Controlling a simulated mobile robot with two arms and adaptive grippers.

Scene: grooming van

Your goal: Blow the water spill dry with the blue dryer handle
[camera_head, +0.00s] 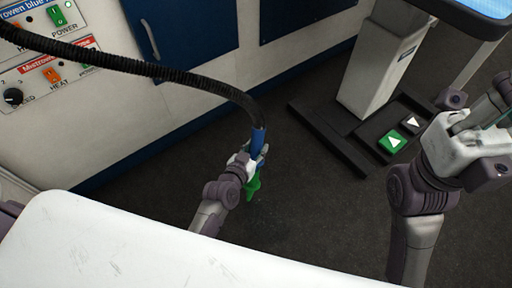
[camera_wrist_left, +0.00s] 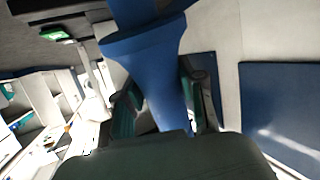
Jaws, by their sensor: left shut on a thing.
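The blue dryer handle (camera_head: 258,142) hangs at the end of a black ribbed hose, over the dark floor. My left gripper (camera_head: 254,163) is shut around it. In the left wrist view the blue handle (camera_wrist_left: 150,62) fills the middle, between the two fingers of the left gripper (camera_wrist_left: 165,105). A bright green piece (camera_head: 253,189) shows just below the left gripper; I cannot tell if it belongs to the handle. My right gripper (camera_head: 500,118) is at the right edge, partly cut off, its fingers unclear. I make out no water spill.
The hose (camera_head: 150,69) runs from the upper left, past the control panel (camera_head: 45,75). A white tabletop (camera_head: 120,245) fills the lower left. A grey pedestal (camera_head: 383,65) with a green arrow pedal (camera_head: 392,141) stands at upper right. Dark floor (camera_head: 320,215) lies open between.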

